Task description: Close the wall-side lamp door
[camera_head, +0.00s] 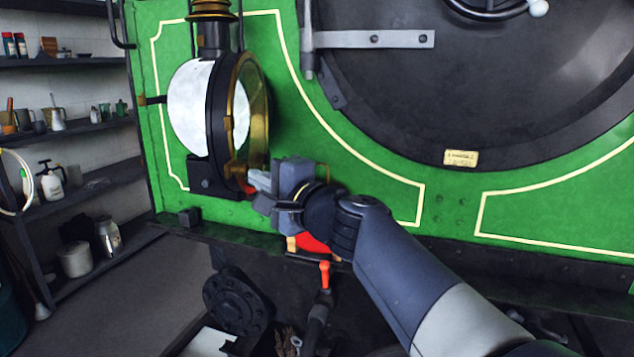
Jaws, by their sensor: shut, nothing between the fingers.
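The wall-side lamp (197,105) stands on the green front at the left, with a pale round face and a black body. Its brass-rimmed door (256,95) shows as a narrow oval on the right, standing at an angle to the pale face. My gripper (256,181) is shut and empty at the lower right of the brass rim. The fingertips overlap the rim's lower edge in the picture; I cannot tell whether they touch it. My gripper and wrist hide what lies directly behind them.
A large dark round smokebox door (500,110) with a hinge strap (375,39) fills the upper right. Shelves (75,200) with jars and cans line the wall at left. Below my wrist are a red part (310,243) and an orange-red handle (325,273). Floor shows at lower left.

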